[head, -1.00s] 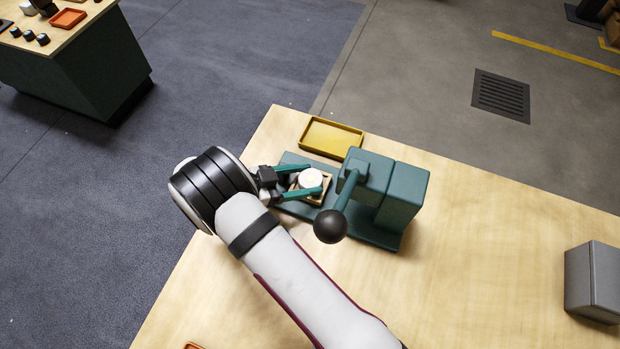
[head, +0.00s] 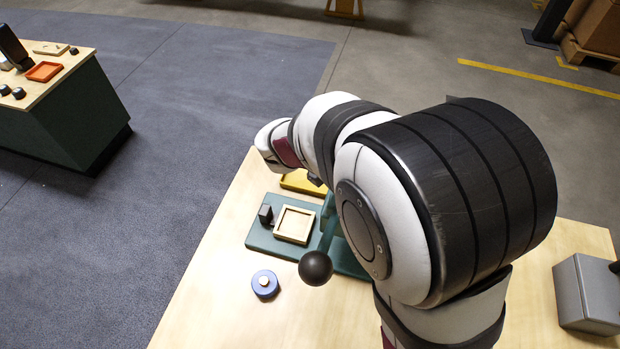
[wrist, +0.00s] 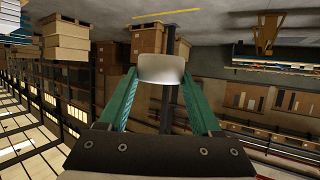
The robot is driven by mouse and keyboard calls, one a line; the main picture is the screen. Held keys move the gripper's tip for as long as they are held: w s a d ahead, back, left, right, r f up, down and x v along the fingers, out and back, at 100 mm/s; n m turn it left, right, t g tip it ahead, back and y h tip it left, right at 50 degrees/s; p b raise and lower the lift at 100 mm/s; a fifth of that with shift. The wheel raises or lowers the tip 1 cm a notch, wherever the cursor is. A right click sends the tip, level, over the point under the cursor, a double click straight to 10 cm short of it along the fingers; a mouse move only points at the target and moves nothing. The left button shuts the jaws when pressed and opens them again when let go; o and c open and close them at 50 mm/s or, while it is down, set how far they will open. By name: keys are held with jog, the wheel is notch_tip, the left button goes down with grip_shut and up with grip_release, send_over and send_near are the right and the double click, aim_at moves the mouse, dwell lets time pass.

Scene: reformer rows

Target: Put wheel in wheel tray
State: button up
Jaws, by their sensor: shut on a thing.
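In the head view my own arm hides the gripper and the wheel. A yellow tray (head: 300,182) lies at the back of the bench, partly covered by my arm; its visible part looks empty. A square wooden nest (head: 294,225) on the green press base (head: 262,241) is empty.
The press's lever ends in a black ball (head: 315,267). A blue disc with a pale centre (head: 265,284) lies on the wooden bench (head: 215,310) in front. A grey box (head: 588,295) stands at the right. Another table at the left holds an orange tray (head: 44,71).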

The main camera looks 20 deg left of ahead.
jog(key=s+d+r+n+t+y, duration=0.1)
jog(key=s+d+r+n+y, duration=0.25)
jog(key=d+r, duration=1.25)
jog(key=w+a+f+n+g+y, duration=0.2)
jog(key=w+a+f+n+y, duration=0.95)
jog(key=w+f+y, duration=0.2)
jog(key=s+a+f+n+g+y, duration=0.25)
jog(key=f+n+g, duration=0.25)
jog(key=f, duration=0.3)
jog(key=s+a+f+n+g+y, duration=0.1)
jog(key=s+a+f+n+g, duration=0.3)
jog(key=f, duration=0.4)
jog(key=shift+g, duration=0.7)
jog(key=x, duration=0.3)
jog(key=f+x, duration=0.1)
jog(key=x, duration=0.3)
jog(key=d+f+x, duration=0.1)
jog(key=x, duration=0.3)
jog(key=shift+w, duration=0.2)
jog(key=shift+a+f, duration=0.25)
jog(key=shift+f, duration=0.9)
jog(key=shift+a+f, duration=0.2)
jog(key=shift+f, duration=0.9)
